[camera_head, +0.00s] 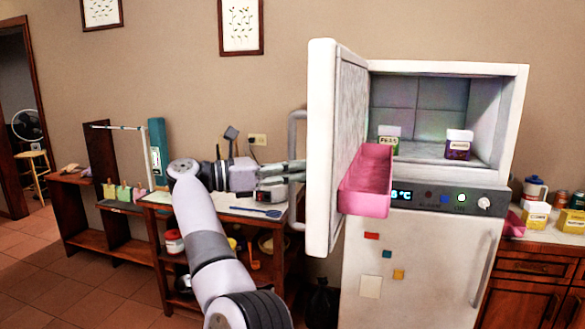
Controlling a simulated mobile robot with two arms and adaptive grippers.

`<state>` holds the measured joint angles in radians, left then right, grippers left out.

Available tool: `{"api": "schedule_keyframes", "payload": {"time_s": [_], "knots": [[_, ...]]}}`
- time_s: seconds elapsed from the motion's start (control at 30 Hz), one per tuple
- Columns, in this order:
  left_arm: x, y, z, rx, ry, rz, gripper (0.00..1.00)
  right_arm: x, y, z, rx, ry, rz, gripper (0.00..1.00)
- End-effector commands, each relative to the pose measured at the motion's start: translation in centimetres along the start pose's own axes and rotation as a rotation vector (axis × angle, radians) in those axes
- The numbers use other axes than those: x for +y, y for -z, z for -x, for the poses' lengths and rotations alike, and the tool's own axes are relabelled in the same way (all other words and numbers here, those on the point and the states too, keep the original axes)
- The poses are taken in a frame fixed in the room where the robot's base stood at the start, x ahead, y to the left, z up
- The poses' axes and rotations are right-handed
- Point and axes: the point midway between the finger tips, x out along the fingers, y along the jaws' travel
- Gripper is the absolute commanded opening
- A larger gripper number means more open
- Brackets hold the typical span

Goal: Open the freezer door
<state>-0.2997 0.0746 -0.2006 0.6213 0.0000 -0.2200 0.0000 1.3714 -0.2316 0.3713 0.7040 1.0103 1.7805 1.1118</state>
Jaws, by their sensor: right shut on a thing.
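The white freezer door (323,150) stands swung open toward me, hinged on the left of the freezer compartment (425,110). Its grey bar handle (296,127) is on the door's outer left face. My right gripper (291,180) reaches in from the left and is shut on the handle. A pink bin (370,180) is on the door's inner side. Inside the compartment stand a white-and-green tub (389,139) and a white-and-purple tub (459,145). My left gripper is not in view.
A wooden shelf unit (110,215) with tools stands left, behind my arm. A counter with jars and boxes (537,213) is at right. Tiled floor (60,290) is clear at lower left.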

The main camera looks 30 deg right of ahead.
Motion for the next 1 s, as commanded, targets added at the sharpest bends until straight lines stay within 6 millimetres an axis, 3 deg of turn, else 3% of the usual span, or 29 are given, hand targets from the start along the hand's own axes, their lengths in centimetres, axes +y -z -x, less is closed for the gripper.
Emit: {"api": "schedule_keyframes", "payload": {"time_s": [0.47, 0.5, 0.7, 0.8, 1.0], "knots": [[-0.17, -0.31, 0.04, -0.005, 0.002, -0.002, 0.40, -0.03, 0.23, 0.05, 0.003, 0.010, 0.003, 0.00], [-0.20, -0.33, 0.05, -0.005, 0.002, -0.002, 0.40, -0.04, 0.24, 0.05, 0.003, 0.010, 0.003, 0.16], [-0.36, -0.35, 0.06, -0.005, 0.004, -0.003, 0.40, 0.00, 0.14, 0.01, 0.002, 0.008, 0.002, 0.29], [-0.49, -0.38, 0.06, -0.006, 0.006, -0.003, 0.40, 0.01, 0.11, -0.02, 0.002, 0.008, 0.001, 0.35], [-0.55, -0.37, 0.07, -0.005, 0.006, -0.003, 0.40, 0.02, 0.07, -0.05, 0.001, 0.008, 0.001, 0.35]]}}
